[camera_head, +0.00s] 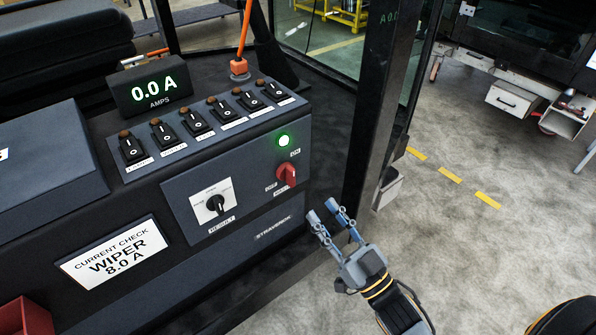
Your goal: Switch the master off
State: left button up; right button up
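The red master rotary switch (286,174) is on the front face of the dark console, at its right end, with OFF and ON labels around it. A green lamp (284,141) above it is lit. My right gripper (326,213) is below and to the right of the red switch, apart from it, with its two fingers spread and nothing between them. The switch's exact pointing direction is hard to tell. My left gripper is not in view.
A row of several rocker switches (195,122) tops the console beside an ammeter (153,88) reading 0.0 A. A black selector knob (216,204) is left of the red switch. A dark cab pillar (379,110) stands close right of the console. A sign (115,254) reads "CURRENT CHECK WIPER 8.0 A".

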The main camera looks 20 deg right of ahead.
aim_at(294, 173)
jog(key=p+x, duration=0.2)
jog(key=x, duration=0.8)
jog(key=shift+w+a, duration=0.1)
jog(key=shift+w, duration=0.35)
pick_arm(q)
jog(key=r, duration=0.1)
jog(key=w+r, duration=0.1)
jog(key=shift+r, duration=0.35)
pick_arm(e)
grip_shut()
